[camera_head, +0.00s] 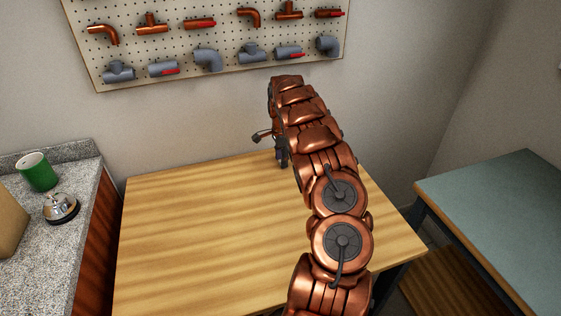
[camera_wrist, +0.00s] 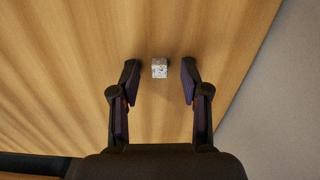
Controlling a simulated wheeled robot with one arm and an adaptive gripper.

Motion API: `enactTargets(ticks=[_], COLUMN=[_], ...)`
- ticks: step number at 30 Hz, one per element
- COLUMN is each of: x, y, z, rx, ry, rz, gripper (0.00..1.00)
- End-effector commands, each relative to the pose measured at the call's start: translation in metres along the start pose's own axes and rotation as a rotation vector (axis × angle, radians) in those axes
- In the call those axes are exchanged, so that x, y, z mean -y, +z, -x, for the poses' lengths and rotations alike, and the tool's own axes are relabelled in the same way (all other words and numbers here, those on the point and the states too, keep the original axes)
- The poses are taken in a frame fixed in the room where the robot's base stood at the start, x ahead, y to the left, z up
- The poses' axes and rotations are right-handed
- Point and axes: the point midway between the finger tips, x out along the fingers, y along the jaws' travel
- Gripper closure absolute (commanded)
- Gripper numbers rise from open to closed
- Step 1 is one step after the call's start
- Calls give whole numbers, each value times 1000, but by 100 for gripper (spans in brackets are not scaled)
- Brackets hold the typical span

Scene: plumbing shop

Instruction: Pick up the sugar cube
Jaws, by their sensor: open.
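The sugar cube (camera_wrist: 159,68) is a small pale, speckled cube on the wooden table. In the wrist view it sits between the tips of my gripper's two dark fingers (camera_wrist: 160,74), with a gap on each side. My gripper is open and holds nothing. In the head view my gripper (camera_head: 281,155) is at the back of the wooden table (camera_head: 190,240), partly hidden by my copper-coloured arm. I cannot make out the cube in the head view.
A pegboard (camera_head: 130,55) with copper and grey pipe fittings hangs behind the table. A stone counter at left (camera_head: 25,240) holds a green mug (camera_head: 37,171) and a service bell (camera_head: 60,207). A blue-green table (camera_head: 500,215) stands at right. The table's left half is bare.

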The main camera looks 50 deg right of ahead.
Motion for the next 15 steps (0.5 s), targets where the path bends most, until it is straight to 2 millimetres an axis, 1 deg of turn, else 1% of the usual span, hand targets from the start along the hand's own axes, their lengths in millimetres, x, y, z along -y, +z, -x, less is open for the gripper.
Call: enactTargets(ticks=[6,15], x=[0,0], y=[0,1], z=[0,0], rx=[0,-1], ry=[0,0], rz=[0,1], gripper=[54,85])
